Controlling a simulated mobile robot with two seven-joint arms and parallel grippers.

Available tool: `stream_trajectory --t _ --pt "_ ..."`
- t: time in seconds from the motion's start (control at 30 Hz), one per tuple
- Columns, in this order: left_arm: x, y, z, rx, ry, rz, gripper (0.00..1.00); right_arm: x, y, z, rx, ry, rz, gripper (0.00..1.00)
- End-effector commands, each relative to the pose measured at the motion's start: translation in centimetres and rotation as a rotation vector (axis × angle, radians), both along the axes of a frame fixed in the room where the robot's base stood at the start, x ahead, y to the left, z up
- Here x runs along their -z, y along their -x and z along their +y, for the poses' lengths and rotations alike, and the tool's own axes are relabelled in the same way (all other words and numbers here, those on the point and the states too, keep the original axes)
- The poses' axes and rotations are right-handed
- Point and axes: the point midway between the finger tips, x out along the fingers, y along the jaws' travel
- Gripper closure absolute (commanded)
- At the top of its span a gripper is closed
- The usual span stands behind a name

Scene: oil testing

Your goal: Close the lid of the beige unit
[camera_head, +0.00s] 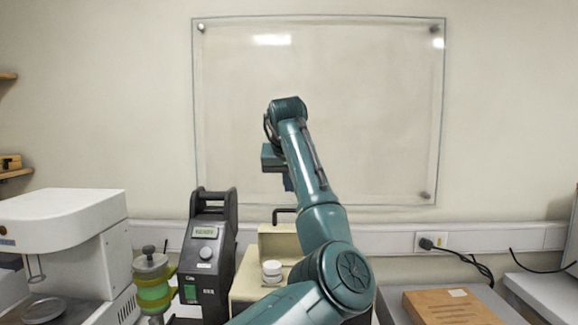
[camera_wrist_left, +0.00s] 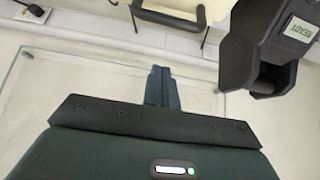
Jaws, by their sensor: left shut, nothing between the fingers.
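The beige unit (camera_head: 244,286) stands on the bench in the middle of the head view, partly hidden by my left arm. Its lid (camera_head: 277,243) appears raised at the back, with a dark handle (camera_head: 283,213) along its top edge. The handle also shows at the top of the left wrist view (camera_wrist_left: 168,17). My left gripper (camera_head: 288,184) is shut and empty, above the lid and handle. Its closed fingers show in the left wrist view (camera_wrist_left: 161,88), apart from the handle. My right gripper is in neither view.
A black device (camera_head: 208,258) with a small display stands close left of the unit. Further left are a green-filled container (camera_head: 153,283) and a white machine (camera_head: 62,220). A brown box (camera_head: 449,306) lies at right. A glass board (camera_head: 380,110) hangs on the wall behind.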

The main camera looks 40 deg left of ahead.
Motion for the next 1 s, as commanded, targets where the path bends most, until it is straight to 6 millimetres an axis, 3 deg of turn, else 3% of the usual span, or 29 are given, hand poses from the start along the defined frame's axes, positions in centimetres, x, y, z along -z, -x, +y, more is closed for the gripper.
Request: stream_trajectory --t 0.13,0.47,1.0 --pt "2.4 -1.3 1.1 0.0 0.0 0.002 1.0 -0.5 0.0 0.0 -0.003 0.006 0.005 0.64" --pt "3.3 1.3 -1.1 -0.001 -0.001 0.001 1.0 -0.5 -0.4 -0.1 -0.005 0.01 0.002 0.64" --pt "3.5 1.7 -1.4 0.0 -0.004 -0.002 1.0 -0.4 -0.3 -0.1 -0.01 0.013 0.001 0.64"
